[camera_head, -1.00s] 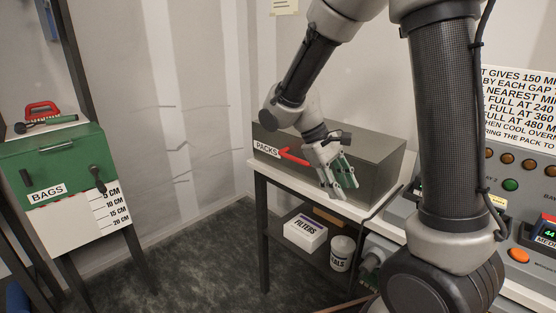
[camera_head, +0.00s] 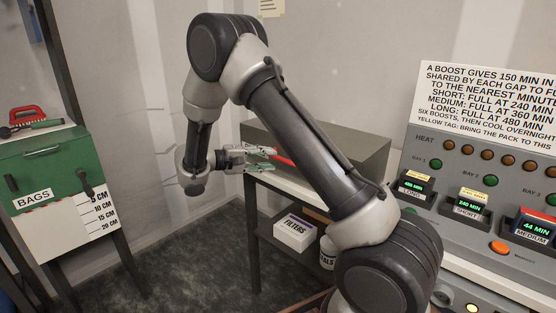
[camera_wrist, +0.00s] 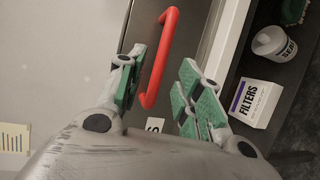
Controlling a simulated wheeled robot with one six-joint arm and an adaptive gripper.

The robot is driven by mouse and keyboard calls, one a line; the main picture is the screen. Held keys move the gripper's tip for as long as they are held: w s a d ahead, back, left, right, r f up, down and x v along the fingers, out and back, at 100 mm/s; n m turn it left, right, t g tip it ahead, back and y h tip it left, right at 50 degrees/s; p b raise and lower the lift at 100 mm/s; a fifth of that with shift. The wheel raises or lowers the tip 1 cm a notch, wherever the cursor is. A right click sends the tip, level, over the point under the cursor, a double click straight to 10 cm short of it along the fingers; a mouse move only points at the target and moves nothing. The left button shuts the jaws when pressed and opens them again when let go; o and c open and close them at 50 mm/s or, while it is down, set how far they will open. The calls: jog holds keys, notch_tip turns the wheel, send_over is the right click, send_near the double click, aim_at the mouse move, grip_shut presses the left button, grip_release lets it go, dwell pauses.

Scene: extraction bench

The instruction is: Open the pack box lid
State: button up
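The pack box (camera_head: 355,150) is a dark grey box on the white-topped bench, and it looks closed. Its red bar handle (camera_head: 284,158) is partly hidden behind my arm in the head view. In the wrist view, the handle (camera_wrist: 165,55) runs along the box face (camera_wrist: 195,35), its lower end between my fingers. My gripper (camera_head: 268,159) is at the box's front left, with green finger pads. In the wrist view, my gripper (camera_wrist: 160,92) is open, fingers on either side of the handle's line. Contact cannot be told.
A white FILTERS box (camera_head: 294,232) and a white SEALS tub (camera_head: 327,252) stand on the shelf below. A control panel (camera_head: 470,165) with timers is at right. A green BAGS box (camera_head: 50,165) stands at left. The floor between is clear.

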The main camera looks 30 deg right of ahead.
jog(key=shift+d+f, duration=0.25)
jog(key=shift+d, duration=1.05)
jog(key=shift+d+f, duration=0.25)
jog(key=shift+d, duration=1)
jog(key=shift+c, duration=0.3)
grip_shut()
